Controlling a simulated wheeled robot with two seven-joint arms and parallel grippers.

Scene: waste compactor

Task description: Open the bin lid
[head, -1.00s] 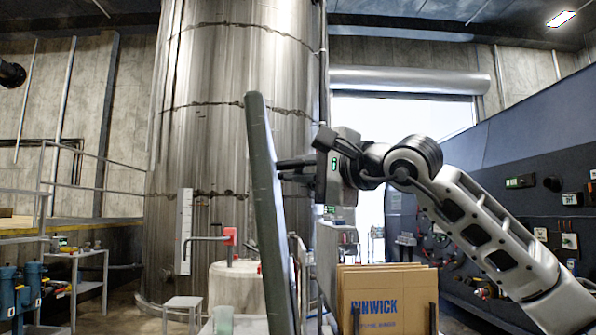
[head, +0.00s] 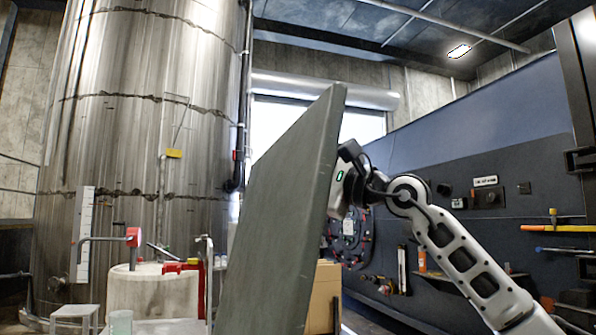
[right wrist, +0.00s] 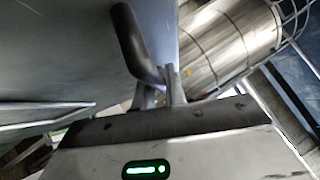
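The bin lid (head: 280,215) is a large grey-green panel standing steeply raised in the middle of the head view. My right gripper (right wrist: 166,82) is at the lid's right side; its fingers are hidden behind the lid in the head view. In the right wrist view the fingers are close together beside a dark curved handle (right wrist: 134,42) on the grey lid surface (right wrist: 60,50). I cannot tell whether they grip the handle or only touch it. The bin's body is not clearly seen. My left gripper is out of view.
A tall steel tank (head: 140,110) stands at the left, with a white drum (head: 150,290) and a small stool (head: 75,315) before it. A cardboard box (head: 325,290) is partly hidden behind the lid. A dark tool wall (head: 480,215) runs along the right.

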